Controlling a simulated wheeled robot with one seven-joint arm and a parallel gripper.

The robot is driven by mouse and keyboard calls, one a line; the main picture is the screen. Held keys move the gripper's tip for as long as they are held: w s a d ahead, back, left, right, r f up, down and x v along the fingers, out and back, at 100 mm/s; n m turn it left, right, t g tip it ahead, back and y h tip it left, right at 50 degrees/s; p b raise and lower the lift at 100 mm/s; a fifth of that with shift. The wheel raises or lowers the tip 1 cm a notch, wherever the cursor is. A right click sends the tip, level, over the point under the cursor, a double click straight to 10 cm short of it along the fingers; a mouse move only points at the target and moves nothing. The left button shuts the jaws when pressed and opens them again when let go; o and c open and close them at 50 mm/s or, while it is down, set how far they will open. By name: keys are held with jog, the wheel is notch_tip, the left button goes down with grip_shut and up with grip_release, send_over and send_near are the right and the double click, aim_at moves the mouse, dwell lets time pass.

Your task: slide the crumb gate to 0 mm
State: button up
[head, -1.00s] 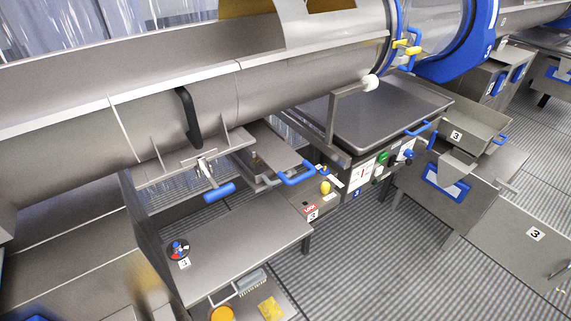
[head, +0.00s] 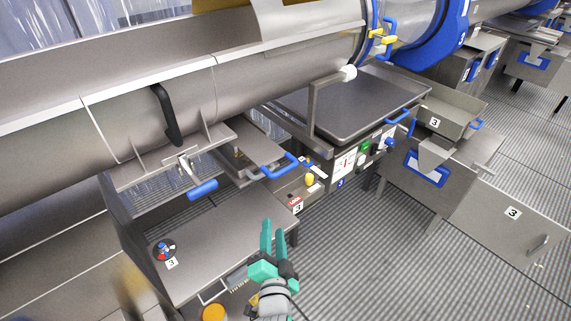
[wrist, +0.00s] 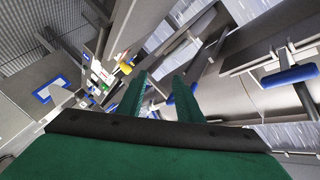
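A flat grey sliding plate (head: 243,146) with a blue bar handle (head: 278,168) sits under the long steel trough; it looks like the crumb gate, but I see no readable scale. To its left, a blue grip (head: 202,189) hangs on a metal lever below the trough. My gripper (head: 273,226) has teal fingers, open and empty. In the head view it appears below the plate's handle, in front of the grey shelf, touching neither handle. In the wrist view, the open fingers (wrist: 161,80) point toward the machine, with a blue handle (wrist: 184,97) partly behind the right finger.
A grey shelf (head: 215,245) with a red and blue knob lies left of my gripper. A control panel (head: 345,165) and yellow knob (head: 309,180) are right of the plate. A flat tray (head: 350,100) stands behind.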

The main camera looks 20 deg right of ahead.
aim_at(283, 174)
jog(key=w+d+r+m, duration=0.1)
jog(key=w+r+m, duration=0.1)
jog(key=r, duration=0.1)
jog(key=w+d+r+m+h, duration=0.1)
jog(key=w+d+r+m, duration=0.1)
jog(key=r+m, duration=0.1)
jog(key=w+d+r+m+h, duration=0.1)
jog(key=w+r+m, duration=0.1)
jog(key=r, duration=0.2)
jog(key=shift+w+d+m+g, duration=0.25)
jog(key=shift+w+m+g, duration=0.05)
jog(key=shift+m+g, duration=0.1)
jog(key=x, duration=1.1)
jog(key=shift+s, duration=0.15)
